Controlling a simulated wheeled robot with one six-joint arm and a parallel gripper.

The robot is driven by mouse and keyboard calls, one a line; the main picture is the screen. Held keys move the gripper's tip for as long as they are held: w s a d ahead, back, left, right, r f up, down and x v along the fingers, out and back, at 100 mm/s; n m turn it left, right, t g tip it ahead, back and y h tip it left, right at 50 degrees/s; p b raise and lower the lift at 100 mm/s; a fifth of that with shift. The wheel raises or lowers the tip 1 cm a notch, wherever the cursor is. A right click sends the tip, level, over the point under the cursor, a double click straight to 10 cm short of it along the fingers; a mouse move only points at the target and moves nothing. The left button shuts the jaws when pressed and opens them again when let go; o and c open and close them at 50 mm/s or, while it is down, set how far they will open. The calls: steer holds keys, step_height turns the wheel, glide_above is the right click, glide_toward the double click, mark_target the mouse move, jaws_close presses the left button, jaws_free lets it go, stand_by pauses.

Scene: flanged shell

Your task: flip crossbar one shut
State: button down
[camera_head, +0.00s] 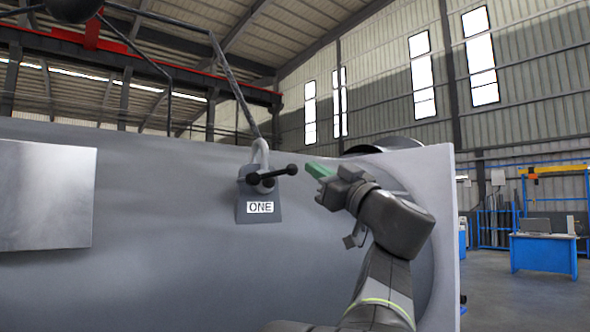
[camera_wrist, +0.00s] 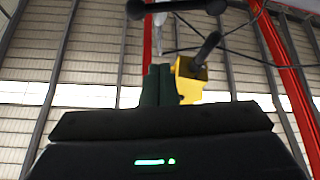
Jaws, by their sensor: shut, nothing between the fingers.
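Crossbar one (camera_head: 272,175) is a dark bar with rounded ends, sticking out sideways at the top of a grey plate labelled ONE (camera_head: 260,207) on the shell. A dark bar with knobbed ends, likely the same crossbar, crosses the top of the wrist view (camera_wrist: 175,6). My gripper (camera_head: 318,169) has green fingers and is just right of the crossbar's right end, with a small gap in the picture. In the wrist view the fingers (camera_wrist: 160,84) are together and empty. Depth between fingers and bar is hard to judge.
The large grey shell (camera_head: 170,240) fills the left and middle, with its flange (camera_head: 440,190) beside my arm. The wrist view shows a yellow block (camera_wrist: 188,82) with a black rod beside the fingers. A blue workbench (camera_head: 543,252) stands far right.

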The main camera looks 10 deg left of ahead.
step_height(320, 180, up, 6)
steer(key=p, duration=0.4)
glide_above(277, 173)
steer(key=s+d, duration=0.2)
steer(key=shift+g, duration=0.3)
steer(key=shift+w+f+b, duration=0.15)
steer(key=shift+w+f, duration=0.1)
steer(key=shift+f, duration=0.5)
steer(key=shift+w+f+b, duration=0.1)
steer(key=shift+w+f, duration=0.15)
steer(key=shift+f, duration=0.55)
steer(key=shift+w+f+b, duration=0.15)
steer(key=shift+w+f, duration=0.1)
steer(key=shift+f, duration=0.5)
steer(key=shift+d, duration=0.1)
steer(key=shift+y, duration=0.3)
